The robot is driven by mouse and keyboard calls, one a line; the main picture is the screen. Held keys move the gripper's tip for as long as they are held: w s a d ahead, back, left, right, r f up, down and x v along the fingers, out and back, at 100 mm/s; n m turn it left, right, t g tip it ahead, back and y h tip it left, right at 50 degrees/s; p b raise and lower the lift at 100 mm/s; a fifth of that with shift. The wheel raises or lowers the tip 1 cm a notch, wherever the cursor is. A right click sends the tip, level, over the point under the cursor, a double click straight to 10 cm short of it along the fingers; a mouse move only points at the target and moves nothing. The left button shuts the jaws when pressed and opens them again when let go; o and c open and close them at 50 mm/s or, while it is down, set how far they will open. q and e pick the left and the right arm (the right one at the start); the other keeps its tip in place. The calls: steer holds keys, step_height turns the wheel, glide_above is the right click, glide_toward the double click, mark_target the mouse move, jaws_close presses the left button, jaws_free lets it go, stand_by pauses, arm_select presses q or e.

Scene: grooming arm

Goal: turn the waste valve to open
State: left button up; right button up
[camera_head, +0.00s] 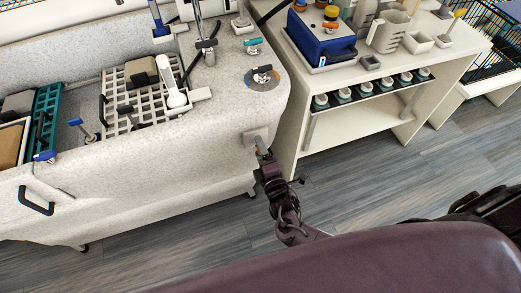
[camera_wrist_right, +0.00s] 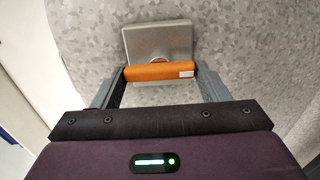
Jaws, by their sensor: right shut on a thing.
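The waste valve shows in the right wrist view as an orange bar handle (camera_wrist_right: 150,73) with a small white patch at its right end. It lies level across the picture, in front of a grey square plate (camera_wrist_right: 158,38) on the speckled tub wall. My right gripper (camera_wrist_right: 161,76) is shut on this handle, with one grey finger at each end. In the head view my right gripper (camera_head: 262,147) reaches the tub's right end by the grey plate (camera_head: 252,137); the handle is mostly hidden there. My left gripper is not in view.
The speckled tub (camera_head: 150,190) fills the left, with a white grate (camera_head: 120,92) and a tap (camera_head: 205,45). A white shelf table (camera_head: 345,120) with bottles and a blue box (camera_head: 318,45) stands at right. The floor (camera_head: 400,180) between is clear.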

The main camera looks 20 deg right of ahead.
steer(key=o, duration=1)
steer(key=s+b, duration=0.1)
steer(key=s, duration=0.7)
steer(key=shift+d, duration=0.15)
steer(key=shift+w, duration=0.1)
steer(key=s+d+f+m+g, duration=0.2)
steer(key=s+d+f+g, duration=0.1)
steer(key=f, duration=0.5)
steer(key=s+d+f+m+g+h, duration=0.1)
steer(key=s+d+f+m+g, duration=0.15)
steer(key=f, duration=0.45)
steer(key=s+d+f+m+g, duration=0.2)
steer(key=s+f+m+g, duration=0.1)
steer(key=f, duration=0.5)
steer(key=s+f+m+g, duration=0.2)
steer(key=s+f+m, duration=0.1)
steer(key=s, duration=0.5)
steer(key=s+f+m+g, duration=0.2)
steer(key=s+f+g, duration=0.1)
steer(key=s+f, duration=0.3)
steer(key=s+f+m+g, duration=0.3)
steer(key=s+f, duration=0.1)
steer(key=s, duration=0.5)
steer(key=shift+s+d+f+m+g, duration=0.2)
steer(key=shift+s+f+m+g, duration=0.05)
steer(key=shift+s+m, duration=0.15)
